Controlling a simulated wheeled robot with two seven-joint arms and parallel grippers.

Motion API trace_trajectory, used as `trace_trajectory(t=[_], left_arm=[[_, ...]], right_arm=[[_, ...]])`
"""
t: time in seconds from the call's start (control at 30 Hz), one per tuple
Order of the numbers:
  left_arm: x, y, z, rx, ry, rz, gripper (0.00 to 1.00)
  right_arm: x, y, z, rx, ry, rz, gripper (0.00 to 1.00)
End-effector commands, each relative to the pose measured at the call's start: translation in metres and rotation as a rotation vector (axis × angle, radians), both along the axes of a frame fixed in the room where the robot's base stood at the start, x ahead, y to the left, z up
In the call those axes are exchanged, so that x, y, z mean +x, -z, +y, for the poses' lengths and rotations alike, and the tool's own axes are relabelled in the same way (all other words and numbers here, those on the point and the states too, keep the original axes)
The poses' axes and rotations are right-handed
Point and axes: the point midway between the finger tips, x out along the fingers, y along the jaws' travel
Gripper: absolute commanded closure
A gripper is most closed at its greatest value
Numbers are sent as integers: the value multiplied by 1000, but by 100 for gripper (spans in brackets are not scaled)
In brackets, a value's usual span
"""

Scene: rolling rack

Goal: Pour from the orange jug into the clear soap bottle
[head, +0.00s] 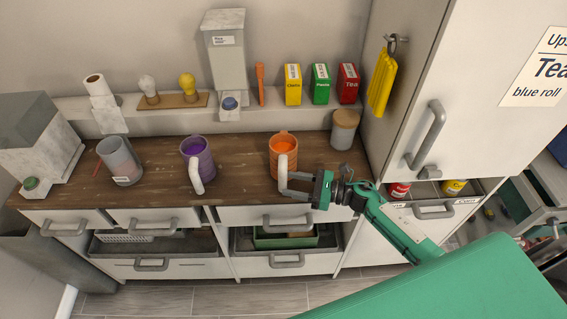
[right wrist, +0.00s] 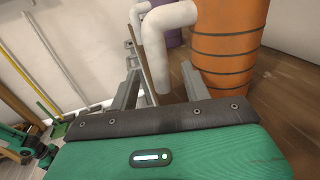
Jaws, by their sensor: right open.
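The orange jug (head: 285,144) stands upright on the brown wooden counter, its white handle facing the front. My right gripper (head: 284,184) is open at that handle. In the right wrist view the white handle (right wrist: 152,50) comes down between the two open fingers (right wrist: 160,78), and the orange jug's ribbed body (right wrist: 228,45) is just to the right. A grey, open-topped container with a pale label (head: 121,163) stands at the counter's left. I cannot tell whether it is the clear soap bottle; no other bottle shows clearly. My left gripper is out of view.
A purple jug (head: 198,158) with a white handle stands left of the orange one. A lidded canister (head: 344,131) stands at the back right. Several small boxes, including a green one (head: 320,84), line the shelf. A tall cabinet (head: 460,60) bounds the right side.

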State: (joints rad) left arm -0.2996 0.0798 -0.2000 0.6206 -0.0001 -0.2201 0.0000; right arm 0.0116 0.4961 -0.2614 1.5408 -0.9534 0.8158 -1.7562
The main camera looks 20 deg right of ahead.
Motion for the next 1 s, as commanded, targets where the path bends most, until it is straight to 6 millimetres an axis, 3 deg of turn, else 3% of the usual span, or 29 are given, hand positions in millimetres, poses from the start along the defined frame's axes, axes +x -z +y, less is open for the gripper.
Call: trace_trajectory(t=[0.03,0.2,0.57,0.8,1.0], left_arm=[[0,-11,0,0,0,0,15],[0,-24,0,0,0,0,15],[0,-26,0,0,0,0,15],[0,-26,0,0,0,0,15],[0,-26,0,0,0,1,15]], right_arm=[[4,-8,6,4,0,0,52],[14,-7,23,3,0,1,52],[19,-3,32,0,-1,0,52],[19,-3,32,0,-1,0,97],[20,-4,32,1,-1,-2,100]])
